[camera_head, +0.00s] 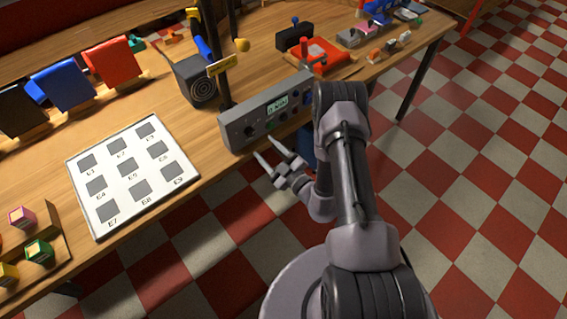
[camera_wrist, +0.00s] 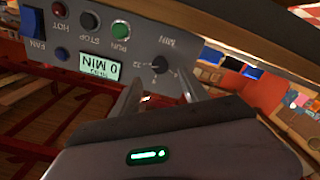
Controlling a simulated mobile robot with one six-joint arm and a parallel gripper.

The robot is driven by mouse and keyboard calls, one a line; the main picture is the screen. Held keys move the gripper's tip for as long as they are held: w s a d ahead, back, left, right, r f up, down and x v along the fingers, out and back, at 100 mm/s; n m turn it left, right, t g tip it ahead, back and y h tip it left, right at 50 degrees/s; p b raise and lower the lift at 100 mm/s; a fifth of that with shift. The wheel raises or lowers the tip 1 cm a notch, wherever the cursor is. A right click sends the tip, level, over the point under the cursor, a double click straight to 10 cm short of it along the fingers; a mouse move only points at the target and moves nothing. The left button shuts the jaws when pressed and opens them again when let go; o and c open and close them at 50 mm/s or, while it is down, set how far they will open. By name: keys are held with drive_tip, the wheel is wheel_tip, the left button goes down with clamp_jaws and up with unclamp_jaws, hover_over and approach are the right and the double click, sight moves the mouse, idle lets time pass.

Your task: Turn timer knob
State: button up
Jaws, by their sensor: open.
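The timer knob (camera_wrist: 159,65) is a small dark dial on a grey control panel (camera_wrist: 205,62), beside an upside-down "MIN" label in the wrist view. In the head view the knob (camera_head: 250,130) is near the panel's left end. My gripper (camera_wrist: 161,76) is open and empty. Its two fingers point at the panel, one to each side of the knob in the wrist view; I cannot tell whether they touch it. In the head view my gripper (camera_head: 265,147) is just in front of the panel's lower left. The display (camera_wrist: 100,66) reads 0 MIN.
The panel also has a green RUN button (camera_wrist: 120,30), a dark STOP button (camera_wrist: 90,19), a red light (camera_wrist: 59,8) and a blue switch (camera_wrist: 33,21). A white board with grey squares (camera_head: 77,181) lies to the left. A black speaker-like box (camera_head: 198,82) stands behind.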

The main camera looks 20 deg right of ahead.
drive_tip(key=v, duration=1)
drive_tip(key=shift+p, duration=0.35)
drive_tip(key=shift+s, duration=0.1)
